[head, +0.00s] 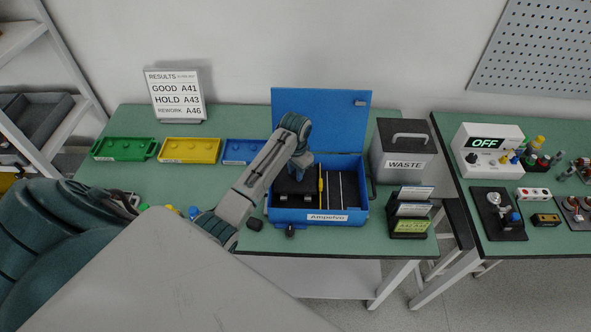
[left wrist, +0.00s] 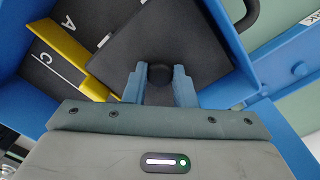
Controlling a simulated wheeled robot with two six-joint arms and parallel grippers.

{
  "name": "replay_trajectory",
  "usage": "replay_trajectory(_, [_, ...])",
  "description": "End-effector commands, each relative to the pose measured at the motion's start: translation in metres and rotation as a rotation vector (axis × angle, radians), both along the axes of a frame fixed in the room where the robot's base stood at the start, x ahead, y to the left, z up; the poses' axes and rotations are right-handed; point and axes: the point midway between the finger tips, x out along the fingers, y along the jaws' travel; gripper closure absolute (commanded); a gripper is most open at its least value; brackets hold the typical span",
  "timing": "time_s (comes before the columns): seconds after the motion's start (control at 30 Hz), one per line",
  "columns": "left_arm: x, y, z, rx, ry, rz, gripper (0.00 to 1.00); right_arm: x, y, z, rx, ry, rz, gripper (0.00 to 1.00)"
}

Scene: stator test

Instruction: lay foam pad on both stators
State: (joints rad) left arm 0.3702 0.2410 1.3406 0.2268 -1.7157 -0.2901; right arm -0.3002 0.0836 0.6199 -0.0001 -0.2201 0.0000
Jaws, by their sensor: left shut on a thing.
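A dark grey, flat square pad (left wrist: 150,35) with a black knob (left wrist: 159,73) lies inside the open blue box (head: 325,217); it looks like the foam pad. In the head view the dark pad (head: 291,187) is in the box's left part, partly hidden by my arm. My left gripper (head: 301,170) reaches down into the box. In the left wrist view its two blue fingers (left wrist: 158,80) are on either side of the knob and shut on it. I cannot make out any stator for certain. My right gripper is not in view.
The box's blue lid (head: 320,118) stands open behind. Green (head: 124,149), yellow (head: 189,151) and blue (head: 243,152) trays stand left of the box. A grey waste bin (head: 403,163) and card rack (head: 411,212) stand right.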

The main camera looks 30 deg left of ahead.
Motion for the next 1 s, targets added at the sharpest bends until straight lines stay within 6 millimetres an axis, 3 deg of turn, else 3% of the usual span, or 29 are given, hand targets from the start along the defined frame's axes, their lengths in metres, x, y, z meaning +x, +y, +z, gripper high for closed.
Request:
replay_trajectory(0.33, [0.0,0.0,-0.004,0.0,0.001,0.0,0.99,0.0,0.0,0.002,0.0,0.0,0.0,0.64])
replay_trajectory(0.37, [0.0,0.0,-0.004,0.0,0.001,0.0,0.72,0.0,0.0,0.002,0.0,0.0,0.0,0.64])
replay_trajectory(0.47, [0.0,0.0,-0.004,0.0,0.001,0.0,0.52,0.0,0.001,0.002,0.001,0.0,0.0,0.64])
replay_trajectory(0.5, [0.0,0.0,-0.004,0.0,0.001,0.0,0.51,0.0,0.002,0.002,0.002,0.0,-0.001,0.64])
replay_trajectory(0.83, [0.0,0.0,0.0,0.001,-0.001,0.0,0.51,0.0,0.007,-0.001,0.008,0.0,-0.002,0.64])
replay_trajectory(1.0, [0.001,0.001,0.024,0.001,-0.005,0.0,0.51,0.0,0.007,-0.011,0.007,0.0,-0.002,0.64])
